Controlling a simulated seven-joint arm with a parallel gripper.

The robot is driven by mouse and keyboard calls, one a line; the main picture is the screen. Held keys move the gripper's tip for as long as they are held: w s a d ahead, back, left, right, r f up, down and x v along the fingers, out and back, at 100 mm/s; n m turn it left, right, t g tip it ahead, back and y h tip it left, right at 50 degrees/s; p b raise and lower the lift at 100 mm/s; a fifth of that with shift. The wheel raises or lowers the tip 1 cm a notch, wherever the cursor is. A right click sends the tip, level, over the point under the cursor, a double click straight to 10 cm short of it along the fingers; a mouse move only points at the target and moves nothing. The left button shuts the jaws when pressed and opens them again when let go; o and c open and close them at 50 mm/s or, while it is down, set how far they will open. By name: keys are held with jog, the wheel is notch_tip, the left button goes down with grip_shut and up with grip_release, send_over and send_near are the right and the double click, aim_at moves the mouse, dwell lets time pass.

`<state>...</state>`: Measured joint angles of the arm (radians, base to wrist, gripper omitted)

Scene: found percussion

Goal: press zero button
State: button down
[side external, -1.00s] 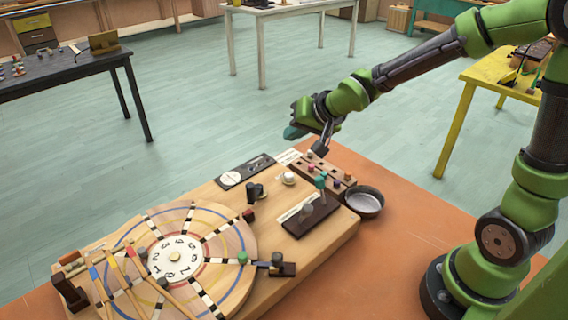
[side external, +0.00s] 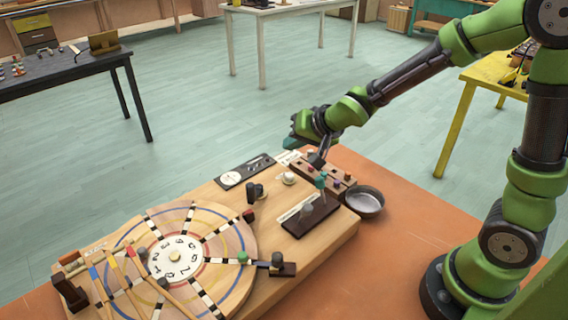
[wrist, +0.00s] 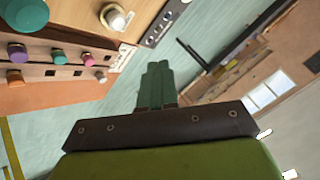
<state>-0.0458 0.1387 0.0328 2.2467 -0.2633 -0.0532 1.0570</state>
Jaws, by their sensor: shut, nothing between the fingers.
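My gripper (side external: 294,140) is shut and empty, in the air above and behind the far right end of the wooden board. Its teal fingers also show together in the wrist view (wrist: 158,85). A strip of small coloured buttons (side external: 338,176) lies on the board near it. A white round button (side external: 289,178) on a pale base stands just left of that strip; in the wrist view a white knob (wrist: 115,18) shows at the top. No marking reading zero is legible on the buttons, so I cannot tell which one it is. The fingers touch none of them.
A large round wooden wheel (side external: 236,268) with a numbered white dial (side external: 160,262) covers the board's left part. A teal-topped post (side external: 321,182) rises near the strip. A metal bowl (side external: 365,202) stands to the right. A dark panel (side external: 246,171) lies along the back edge.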

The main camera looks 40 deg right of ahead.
aim_at(293, 176)
jog(key=shift+f, duration=2.85)
jog(key=shift+f, duration=0.1)
jog(key=shift+f, duration=0.35)
jog(key=shift+f, duration=0.45)
dwell(0.6)
jog(key=shift+r, duration=0.9)
jog(key=shift+r, duration=2.5)
